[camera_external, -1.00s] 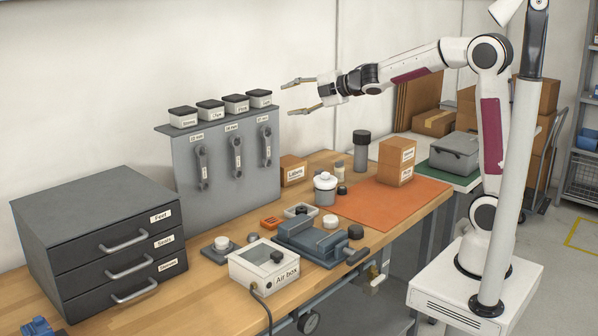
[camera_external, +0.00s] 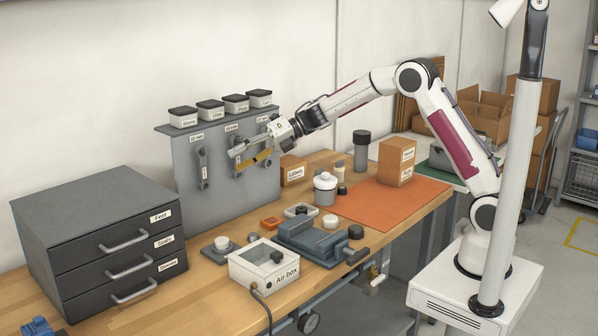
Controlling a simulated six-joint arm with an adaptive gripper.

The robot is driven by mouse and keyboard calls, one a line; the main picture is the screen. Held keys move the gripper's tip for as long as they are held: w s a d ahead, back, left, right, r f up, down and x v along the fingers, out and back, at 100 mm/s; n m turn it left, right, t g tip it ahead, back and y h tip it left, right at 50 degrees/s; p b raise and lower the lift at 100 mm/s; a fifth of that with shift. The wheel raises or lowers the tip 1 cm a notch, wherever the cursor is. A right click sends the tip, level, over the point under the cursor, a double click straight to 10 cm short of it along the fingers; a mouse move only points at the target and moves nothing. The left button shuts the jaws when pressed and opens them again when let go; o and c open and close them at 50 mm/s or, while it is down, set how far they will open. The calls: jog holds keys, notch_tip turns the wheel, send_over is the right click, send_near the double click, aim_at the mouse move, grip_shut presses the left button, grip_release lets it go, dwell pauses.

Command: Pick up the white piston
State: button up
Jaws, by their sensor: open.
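A small white cylindrical part (camera_external: 222,242) sits on a dark grey plate (camera_external: 208,252) on the bench, left of the Air box. It looks like the white piston, but it is too small to be sure. My gripper (camera_external: 238,160) is open and empty. It points down and left, in front of the grey tool panel in the picture and well above the white part. One finger looks yellowish, and the fingers overlap the hanging tools in this view.
The Air box (camera_external: 264,267), a blue-grey vise (camera_external: 312,241) and a small tray (camera_external: 300,211) crowd the bench front. A white-lidded pot (camera_external: 325,188) stands behind. The grey panel (camera_external: 185,160) rises at the back; drawers (camera_external: 98,240) stand left. The orange mat has free room.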

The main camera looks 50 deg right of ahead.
jog(key=s+a+f+n+g+y, duration=0.1)
jog(key=a+f+n+g, duration=0.3)
jog(key=f+n, duration=0.4)
jog(key=n+g, duration=0.4)
jog(key=n, duration=0.5)
send_near(223, 239)
jog(key=shift+w+a+r, duration=0.35)
jog(key=shift+a+r, duration=0.15)
jog(key=shift+a, duration=0.15)
jog(key=shift+s+f+n+g, duration=0.15)
jog(key=shift+f+n, duration=0.2)
jog(key=shift+n, duration=0.35)
jog(key=shift+s+f+n+g, duration=0.15)
jog(key=shift+f+n, duration=0.25)
jog(key=shift+n, duration=0.3)
jog(key=shift+y, duration=0.3)
jog(key=shift+x, duration=1.3)
jog(key=shift+f+x, duration=0.15)
jog(key=shift+x, duration=1.15)
jog(key=shift+f+x, duration=0.1)
jog(key=shift+x, duration=1.25)
jog(key=shift+s+d, duration=0.1)
jog(key=shift+d, duration=0.05)
jog(key=shift+c, duration=0.4)
